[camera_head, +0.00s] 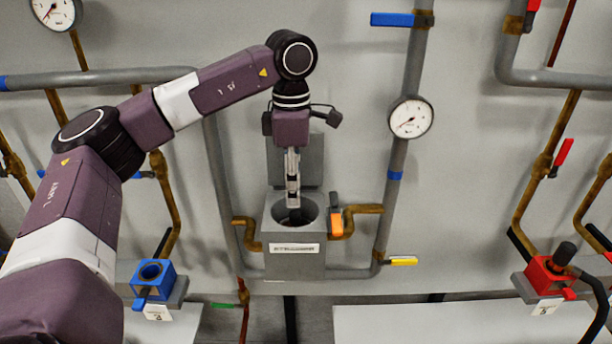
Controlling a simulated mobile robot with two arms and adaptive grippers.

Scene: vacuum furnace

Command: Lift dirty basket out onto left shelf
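My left gripper (293,203) points straight down at the round opening of a grey box-shaped chamber (293,263) on the wall. Its fingertips are at or just inside the rim; they look close together, and I cannot tell whether they hold anything. The chamber's grey lid (312,165) stands up behind the opening. The inside is dark, and no basket can be made out clearly. The left shelf (185,328) is a pale surface at the lower left, partly hidden by my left arm. My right gripper is not in view.
An orange-handled valve (337,222) sits beside the chamber. Pipes and a gauge (411,117) line the wall. A gap separates the shelves.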

